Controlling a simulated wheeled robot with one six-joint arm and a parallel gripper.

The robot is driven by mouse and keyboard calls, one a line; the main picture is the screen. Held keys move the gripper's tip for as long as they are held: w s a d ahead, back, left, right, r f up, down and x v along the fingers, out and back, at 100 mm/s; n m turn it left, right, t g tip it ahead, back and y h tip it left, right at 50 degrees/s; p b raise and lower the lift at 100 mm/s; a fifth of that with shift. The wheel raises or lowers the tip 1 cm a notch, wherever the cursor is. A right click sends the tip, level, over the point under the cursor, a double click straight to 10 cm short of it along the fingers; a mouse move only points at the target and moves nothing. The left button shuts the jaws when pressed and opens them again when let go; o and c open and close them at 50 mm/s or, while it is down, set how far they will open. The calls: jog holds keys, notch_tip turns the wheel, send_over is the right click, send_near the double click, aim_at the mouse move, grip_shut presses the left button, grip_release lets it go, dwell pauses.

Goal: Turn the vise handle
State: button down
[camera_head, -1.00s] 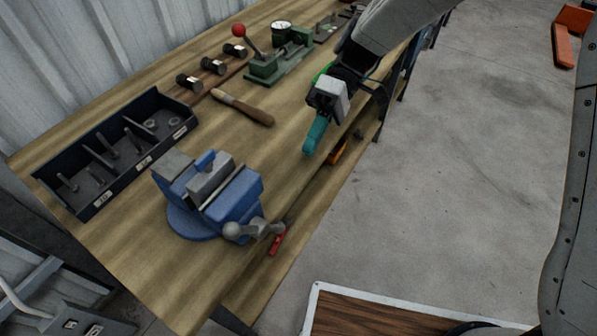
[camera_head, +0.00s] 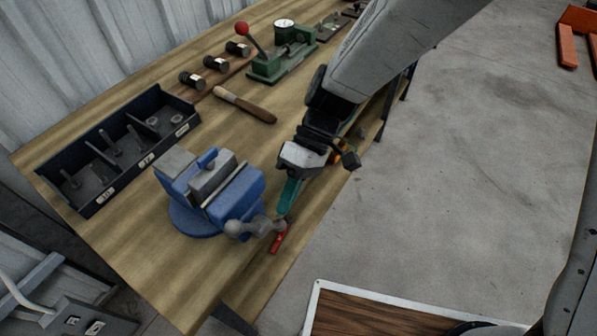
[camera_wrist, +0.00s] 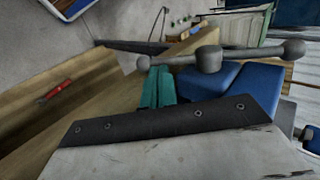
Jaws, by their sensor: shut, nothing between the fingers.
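The blue vise (camera_head: 233,203) stands on the wooden bench near its front corner. Its grey handle (camera_head: 256,227), a bar with ball ends, sticks out at the vise's front; in the wrist view the handle (camera_wrist: 216,57) lies across the upper middle, with the blue vise body (camera_wrist: 228,88) behind it. My gripper (camera_head: 284,208) has teal fingers, shut and empty. It is just right of the vise, close to the handle's right end. In the wrist view the fingertips (camera_wrist: 158,72) are just below the handle's left ball end; whether they touch it cannot be told.
A red tool (camera_head: 279,238) lies on the bench by the handle. A dark bin tray (camera_head: 72,205) with bolts is at left. A wood-handled tool (camera_head: 245,104), several dark-ended pieces and a green press (camera_head: 283,62) with a red knob lie farther back. Open floor (camera_head: 455,190) is at right.

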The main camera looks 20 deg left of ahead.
aim_at(278, 222)
jog(key=shift+s+a+f, duration=0.2)
jog(key=shift+s+f, duration=0.2)
jog(key=shift+s, duration=0.2)
jog(key=shift+s+f+g, duration=0.15)
jog(key=shift+f+g, duration=0.3)
jog(key=shift+g, duration=0.15)
jog(key=shift+s+a+f+y, duration=0.2)
jog(key=shift+s+f+y, duration=0.1)
jog(key=shift+s+f, duration=0.3)
jog(key=shift+w, duration=0.2)
